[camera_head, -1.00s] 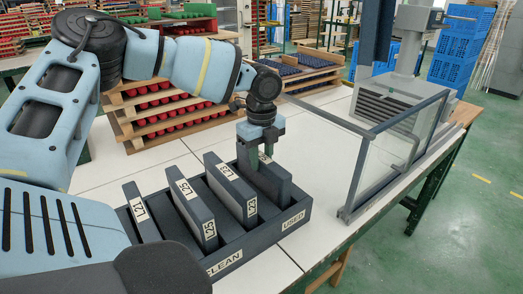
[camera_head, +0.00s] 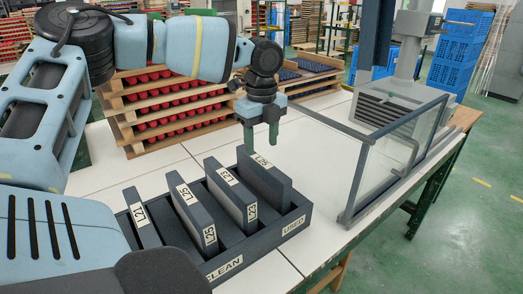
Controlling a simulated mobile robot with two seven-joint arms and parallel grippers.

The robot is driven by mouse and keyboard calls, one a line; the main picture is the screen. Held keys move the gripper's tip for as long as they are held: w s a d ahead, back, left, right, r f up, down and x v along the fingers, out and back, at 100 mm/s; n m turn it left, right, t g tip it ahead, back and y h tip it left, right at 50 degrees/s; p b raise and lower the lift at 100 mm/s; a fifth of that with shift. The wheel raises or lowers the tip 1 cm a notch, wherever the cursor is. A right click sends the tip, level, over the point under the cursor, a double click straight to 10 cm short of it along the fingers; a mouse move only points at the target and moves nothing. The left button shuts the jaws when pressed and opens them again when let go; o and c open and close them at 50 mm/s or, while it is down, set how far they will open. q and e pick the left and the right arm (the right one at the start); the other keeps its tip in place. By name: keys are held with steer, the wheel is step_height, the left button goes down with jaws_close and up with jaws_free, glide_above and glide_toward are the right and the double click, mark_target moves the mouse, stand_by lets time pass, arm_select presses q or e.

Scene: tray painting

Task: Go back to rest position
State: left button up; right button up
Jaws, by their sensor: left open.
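My left gripper (camera_head: 261,139) is open and empty, pointing down above the far right end of the dark box. The dark box (camera_head: 262,249) has the labels CLEAN and USED on its front rim. It holds upright dark plates: one labelled L21 (camera_head: 146,226), one labelled L25 (camera_head: 189,212), one labelled L23 (camera_head: 236,198), and one in the rightmost slot (camera_head: 267,181) whose label is hard to read. The gripper's fingertips are apart from this last plate. My right gripper is not in view.
A glass-sided frame (camera_head: 390,165) stands on the white table (camera_head: 318,180) to the right of the box. Wooden racks with red parts (camera_head: 165,105) stand behind. Blue crates (camera_head: 462,50) are at the back right. The table between box and glass frame is clear.

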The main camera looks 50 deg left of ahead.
arm_select(q)
steer(key=shift+r, duration=0.6)
steer(key=shift+r, duration=0.1)
step_height(320, 180, up, 7)
steer(key=p, duration=0.4)
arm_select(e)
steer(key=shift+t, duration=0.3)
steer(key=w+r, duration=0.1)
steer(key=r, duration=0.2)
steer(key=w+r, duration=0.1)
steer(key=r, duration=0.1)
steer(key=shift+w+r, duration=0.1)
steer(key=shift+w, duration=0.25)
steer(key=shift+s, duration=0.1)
